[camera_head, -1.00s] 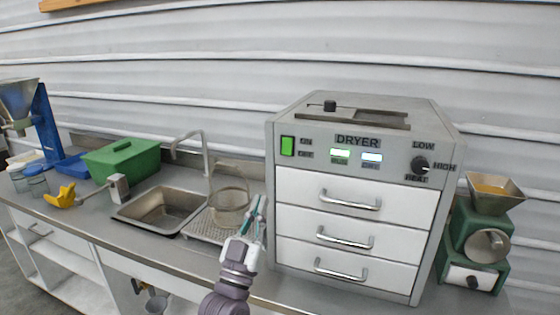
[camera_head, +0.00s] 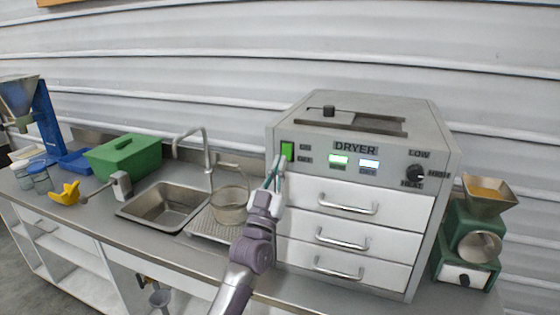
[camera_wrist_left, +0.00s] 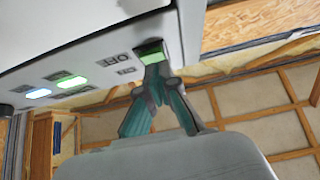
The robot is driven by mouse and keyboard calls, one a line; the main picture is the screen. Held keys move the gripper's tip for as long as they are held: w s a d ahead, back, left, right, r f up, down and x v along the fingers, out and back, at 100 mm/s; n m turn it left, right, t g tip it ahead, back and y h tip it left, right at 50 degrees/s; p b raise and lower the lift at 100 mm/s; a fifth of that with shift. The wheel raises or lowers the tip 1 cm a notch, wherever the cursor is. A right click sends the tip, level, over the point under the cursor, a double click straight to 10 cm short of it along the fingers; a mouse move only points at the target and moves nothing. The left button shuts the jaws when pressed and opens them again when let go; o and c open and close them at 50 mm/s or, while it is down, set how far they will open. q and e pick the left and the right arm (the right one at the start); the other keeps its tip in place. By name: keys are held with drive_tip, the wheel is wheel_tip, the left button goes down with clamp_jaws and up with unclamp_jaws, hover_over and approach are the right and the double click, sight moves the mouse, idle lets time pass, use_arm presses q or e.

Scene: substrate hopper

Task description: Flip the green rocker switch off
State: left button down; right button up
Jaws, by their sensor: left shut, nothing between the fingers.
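The green rocker switch (camera_head: 287,150) is on the upper left of the front panel of the grey dryer (camera_head: 365,133), beside the ON and OFF labels. My left gripper (camera_head: 277,166) is shut and empty, its fingertips just below and left of the switch in the head view. In the left wrist view the fingertips (camera_wrist_left: 153,62) meet the lower part of the switch (camera_wrist_left: 151,52) and partly cover it; whether they touch cannot be told. Two lit indicators, one green (camera_head: 338,160) and one bluish white (camera_head: 369,164), are right of the switch. My right gripper is not in view.
A heat knob (camera_head: 415,173) is at the panel's right, above white drawers with handles (camera_head: 347,205). A mesh basket (camera_head: 230,205), a sink (camera_head: 165,205) and a green box (camera_head: 123,157) stand left of the dryer. A green mill (camera_head: 470,235) is at its right.

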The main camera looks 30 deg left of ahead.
use_arm(q)
drive_tip(key=shift+w+a, duration=0.1)
drive_tip(key=shift+w, duration=0.25)
drive_tip(key=shift+f, duration=0.1)
drive_tip(key=shift+w+t+b, duration=0.25)
drive_tip(key=shift+t+b, duration=0.05)
drive_tip(key=shift+b, duration=0.75)
drive_tip(key=shift+f, duration=0.1)
